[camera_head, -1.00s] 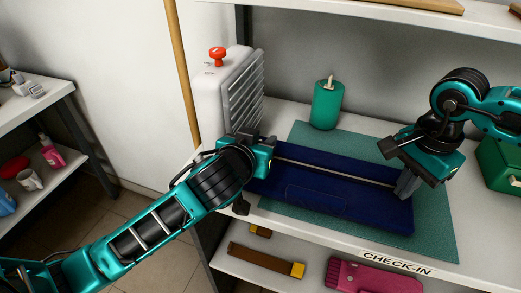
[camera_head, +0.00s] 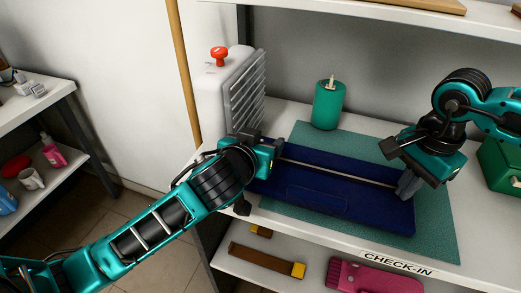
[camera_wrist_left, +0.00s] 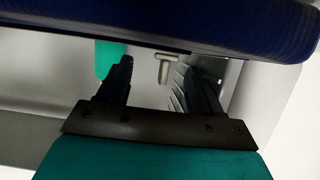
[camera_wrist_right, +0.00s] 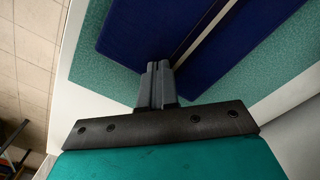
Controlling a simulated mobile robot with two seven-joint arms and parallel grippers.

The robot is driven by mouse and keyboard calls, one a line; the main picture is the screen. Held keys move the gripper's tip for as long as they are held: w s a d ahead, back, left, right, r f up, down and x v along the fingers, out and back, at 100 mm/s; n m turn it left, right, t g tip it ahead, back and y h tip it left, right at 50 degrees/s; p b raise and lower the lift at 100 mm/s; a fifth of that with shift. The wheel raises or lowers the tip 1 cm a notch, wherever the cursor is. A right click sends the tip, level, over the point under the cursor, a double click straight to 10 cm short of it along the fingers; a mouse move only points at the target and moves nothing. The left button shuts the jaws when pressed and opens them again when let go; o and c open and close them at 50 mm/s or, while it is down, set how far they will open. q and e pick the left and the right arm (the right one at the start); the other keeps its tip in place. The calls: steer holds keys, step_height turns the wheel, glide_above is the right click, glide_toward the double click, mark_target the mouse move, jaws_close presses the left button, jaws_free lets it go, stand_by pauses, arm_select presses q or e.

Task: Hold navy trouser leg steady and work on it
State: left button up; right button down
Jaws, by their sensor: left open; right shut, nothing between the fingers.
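The navy trouser leg (camera_head: 315,200) lies on a teal mat (camera_head: 440,225), with a pale strip running along its length. It also shows in the left wrist view (camera_wrist_left: 190,22) and the right wrist view (camera_wrist_right: 240,40). My left gripper (camera_head: 275,152) is at its left end; in the left wrist view the fingers (camera_wrist_left: 155,68) are apart with no cloth seen between them. My right gripper (camera_head: 408,184) is at its right end. Its fingertips (camera_wrist_right: 158,68) are together, at the cloth's edge; I cannot tell whether they press on it.
A white ribbed machine (camera_head: 228,85) with a red knob stands behind my left gripper. A green spool-like cylinder (camera_head: 328,105) stands behind the mat. A green box (camera_head: 500,165) is at the right. A lower shelf holds a brown bar (camera_head: 262,260) and a pink item (camera_head: 372,277).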

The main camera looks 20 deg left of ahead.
arm_select(q)
steer(key=shift+v, duration=2.95)
arm_select(e)
steer(key=shift+s+f, duration=0.15)
steer(key=shift+f, duration=0.2)
arm_select(q)
steer(key=shift+w+r+p, duration=0.1)
steer(key=shift+r+p, duration=0.35)
steer(key=shift+p, duration=0.1)
arm_select(e)
steer(key=shift+r, duration=0.9)
arm_select(q)
steer(key=shift+r+p, duration=1.3)
steer(key=shift+r, duration=0.05)
arm_select(e)
steer(key=shift+r, duration=2.85)
steer(key=shift+w, duration=0.2)
